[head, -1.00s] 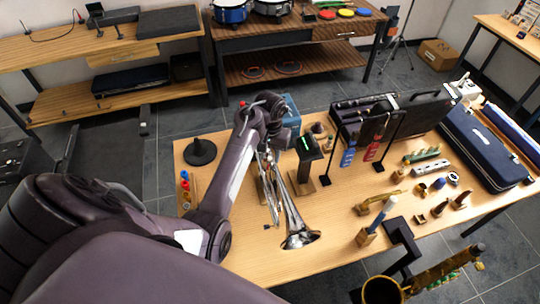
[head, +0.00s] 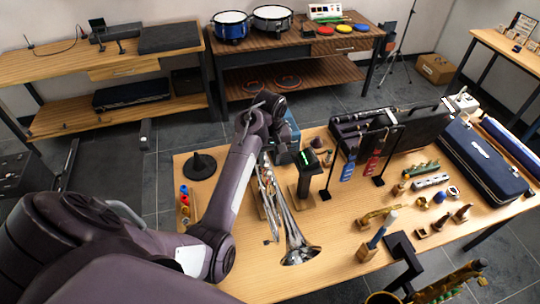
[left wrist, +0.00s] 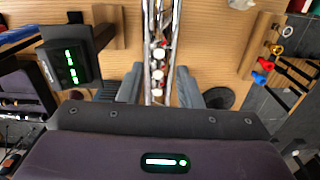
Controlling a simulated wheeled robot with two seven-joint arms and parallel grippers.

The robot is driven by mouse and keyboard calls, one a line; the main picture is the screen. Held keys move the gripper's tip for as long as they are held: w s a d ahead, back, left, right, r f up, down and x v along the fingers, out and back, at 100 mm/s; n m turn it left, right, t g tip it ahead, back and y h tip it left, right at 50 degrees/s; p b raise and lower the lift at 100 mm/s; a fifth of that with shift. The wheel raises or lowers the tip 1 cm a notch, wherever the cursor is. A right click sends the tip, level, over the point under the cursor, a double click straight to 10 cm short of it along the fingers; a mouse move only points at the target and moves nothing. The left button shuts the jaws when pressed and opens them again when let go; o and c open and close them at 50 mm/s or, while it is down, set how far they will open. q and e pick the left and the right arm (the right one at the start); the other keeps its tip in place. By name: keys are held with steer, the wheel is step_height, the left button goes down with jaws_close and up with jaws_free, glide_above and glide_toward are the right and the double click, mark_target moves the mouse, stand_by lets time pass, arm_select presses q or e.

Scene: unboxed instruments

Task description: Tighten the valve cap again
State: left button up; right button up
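A silver trumpet (head: 292,232) lies on the wooden table, its bell toward the near edge. In the left wrist view the trumpet (left wrist: 149,30) runs lengthwise down the middle. A row of pale round valve caps (left wrist: 158,75) shows on it; I cannot tell which is loose. My left gripper (left wrist: 160,92) is open, one dark finger on each side of the trumpet's valve section, with gaps and no visible grip. In the head view my left arm hides much of the trumpet's far end and the fingertips. My right gripper is not in view.
A stand with a green-lit display (head: 316,143) is close beside the trumpet; it also shows in the left wrist view (left wrist: 70,62). A black round stand (head: 199,163) and coloured small items (head: 184,197) are to the left. Cases and small instruments crowd the table's right side.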

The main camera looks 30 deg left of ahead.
mark_target(270, 173)
arm_select(q)
steer(key=n, duration=0.3)
steer(key=r+n, duration=0.1)
steer(key=n, duration=0.1)
steer(key=shift+r+n, duration=0.15)
steer(key=shift+n, duration=0.25)
steer(key=shift+f, duration=2.15)
steer(key=shift+f+b, duration=0.95)
steer(key=shift+f, duration=1.85)
steer(key=c, duration=0.6)
